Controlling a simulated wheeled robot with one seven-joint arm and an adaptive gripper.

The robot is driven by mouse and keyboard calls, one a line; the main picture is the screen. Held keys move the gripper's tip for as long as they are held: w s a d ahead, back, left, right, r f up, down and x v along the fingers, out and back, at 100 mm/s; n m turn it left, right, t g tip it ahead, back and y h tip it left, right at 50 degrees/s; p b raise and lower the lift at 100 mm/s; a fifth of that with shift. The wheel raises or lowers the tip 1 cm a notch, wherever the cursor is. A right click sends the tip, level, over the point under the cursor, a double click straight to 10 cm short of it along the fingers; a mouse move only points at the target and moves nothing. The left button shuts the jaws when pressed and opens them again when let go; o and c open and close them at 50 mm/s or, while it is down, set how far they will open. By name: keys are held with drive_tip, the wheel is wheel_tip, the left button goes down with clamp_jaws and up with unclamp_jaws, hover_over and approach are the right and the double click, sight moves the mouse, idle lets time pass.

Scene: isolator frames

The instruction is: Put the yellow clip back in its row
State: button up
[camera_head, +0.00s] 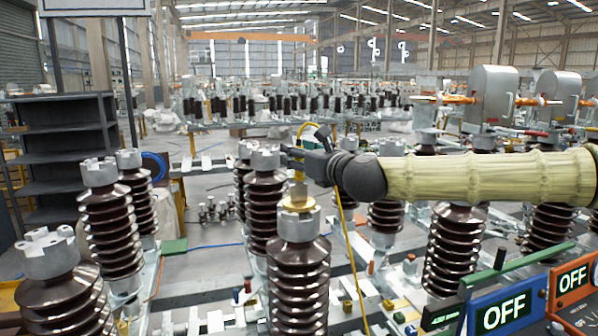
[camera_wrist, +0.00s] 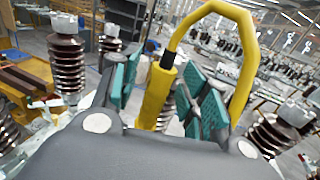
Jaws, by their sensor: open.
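The yellow clip (camera_wrist: 157,96) shows in the wrist view as an upright yellow cylinder with a black collar and a thick yellow cable looping from its top. In the head view its yellow body (camera_head: 298,190) stands over a brass disc on the front middle insulator's grey cap (camera_head: 298,226). My gripper (camera_head: 296,156) reaches in from the right. In the wrist view my gripper (camera_wrist: 165,92) is open, its teal pads on either side of the clip. Whether either pad touches it I cannot tell. The clip's lower end is hidden in the wrist view.
Brown ribbed insulators with grey caps stand around, including one (camera_head: 103,215) at left and one (camera_head: 264,195) just behind the clip. A yellow cable (camera_head: 348,245) hangs down right of the clip. OFF panels (camera_head: 503,311) are at lower right. A dark shelf (camera_head: 65,150) stands at left.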

clamp_jaws()
idle(0.4)
drive_tip(key=shift+r+b, duration=0.85)
drive_tip(key=shift+r, duration=0.4)
drive_tip(key=s+d+r+b, duration=0.1)
drive_tip(key=s+d+b, duration=0.1)
drive_tip(key=s, duration=0.5)
drive_tip(key=s+d+r+b, duration=0.1)
drive_tip(key=s+d+b, duration=0.2)
drive_tip(key=s, duration=0.5)
drive_tip(key=shift+s+r+b, duration=0.15)
drive_tip(key=shift+r+b, duration=0.1)
drive_tip(key=shift+b, duration=0.2)
